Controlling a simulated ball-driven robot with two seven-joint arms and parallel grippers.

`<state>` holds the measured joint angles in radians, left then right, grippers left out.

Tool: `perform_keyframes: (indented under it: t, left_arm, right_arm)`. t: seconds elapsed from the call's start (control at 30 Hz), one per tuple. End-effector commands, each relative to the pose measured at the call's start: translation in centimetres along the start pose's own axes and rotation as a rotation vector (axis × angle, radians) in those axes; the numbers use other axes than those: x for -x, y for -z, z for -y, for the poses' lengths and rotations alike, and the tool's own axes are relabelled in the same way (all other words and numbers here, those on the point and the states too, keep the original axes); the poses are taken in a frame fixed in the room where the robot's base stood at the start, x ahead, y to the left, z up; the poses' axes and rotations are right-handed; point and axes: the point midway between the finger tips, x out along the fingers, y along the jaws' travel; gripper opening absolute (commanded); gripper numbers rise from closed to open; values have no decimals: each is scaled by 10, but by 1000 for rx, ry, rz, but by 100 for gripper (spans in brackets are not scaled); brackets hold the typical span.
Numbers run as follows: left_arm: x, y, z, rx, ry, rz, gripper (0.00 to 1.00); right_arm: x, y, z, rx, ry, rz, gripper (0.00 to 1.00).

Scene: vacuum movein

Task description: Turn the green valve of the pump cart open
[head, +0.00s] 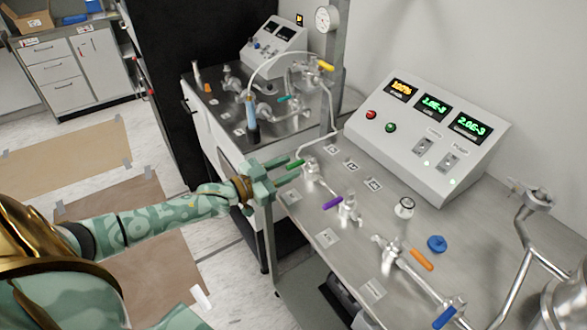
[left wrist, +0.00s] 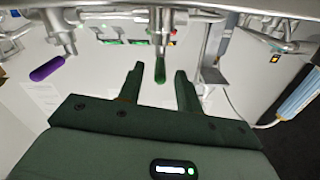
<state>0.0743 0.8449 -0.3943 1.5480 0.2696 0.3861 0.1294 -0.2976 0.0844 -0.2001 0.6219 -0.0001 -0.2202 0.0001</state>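The green valve handle (head: 294,165) is on a metal fitting at the left end of the near steel cart top (head: 322,272). My left gripper (head: 288,170) reaches in from the left and is at this handle. In the left wrist view, the green handle (left wrist: 160,69) points toward the gripper and lies between the two fingertips of my left gripper (left wrist: 158,76). The fingers are open, with a gap on each side of the handle. My right gripper is not in view.
A purple handle (head: 332,203), an orange handle (head: 421,260) and a blue handle (head: 444,317) sit along the same cart. A control box (head: 425,140) with lit displays stands behind. A second cart (head: 215,125) with another green handle (head: 283,98) is farther back. Open floor lies left.

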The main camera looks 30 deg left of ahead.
Motion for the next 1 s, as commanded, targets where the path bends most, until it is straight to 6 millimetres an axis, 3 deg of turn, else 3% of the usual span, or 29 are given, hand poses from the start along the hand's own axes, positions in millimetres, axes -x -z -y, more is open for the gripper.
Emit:
perform_keyframes:
  t: [0.2,0.5,0.63,1.0]
  left_arm:
    - [-22,-1,0,0,1,1,35]
    - [-24,0,0,-1,0,1,35]
    - [-24,0,0,-1,0,1,0]
    - [-24,4,-3,5,38,6,0]
  right_arm:
    - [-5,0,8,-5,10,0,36]
    - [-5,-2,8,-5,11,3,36]
    - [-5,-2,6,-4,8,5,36]
    - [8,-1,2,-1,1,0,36]
